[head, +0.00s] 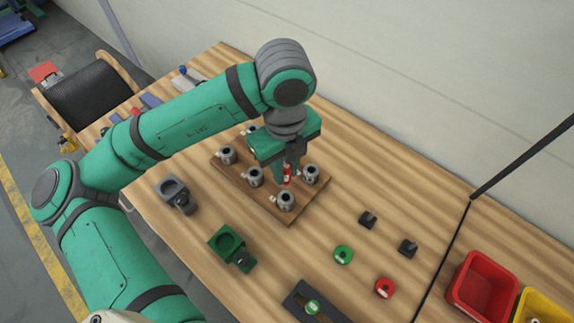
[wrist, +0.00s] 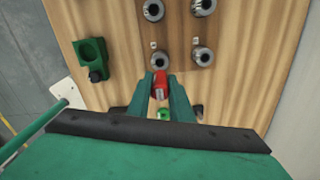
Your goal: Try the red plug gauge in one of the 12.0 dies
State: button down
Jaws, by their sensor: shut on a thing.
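My gripper (head: 287,178) is shut on the red plug gauge (head: 287,172) and holds it upright above the wooden die board (head: 240,186). The gauge also shows between the fingertips in the wrist view (wrist: 160,86). Several grey round dies with dark bores stand on the board. One is at the front corner (head: 285,200), one to the right (head: 310,174), one to the left (head: 254,177) and one farther left (head: 226,155). The gauge is apart from the die just ahead of it in the wrist view (wrist: 157,58). Small white tags sit beside dies; their numbers are too small to read.
A grey fixture (head: 176,195) and a green fixture (head: 229,243) stand left of the board. Red (head: 482,287) and yellow (head: 543,305) bins are at far right.

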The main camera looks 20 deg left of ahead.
aim_at(285, 185)
jog(key=shift+f, duration=3.4)
jog(key=shift+f, duration=0.4)
dwell(0.4)
jog(key=shift+r, duration=0.45)
jog(key=shift+f, duration=0.45)
dwell(1.6)
jog(key=shift+r, duration=0.15)
dwell(0.6)
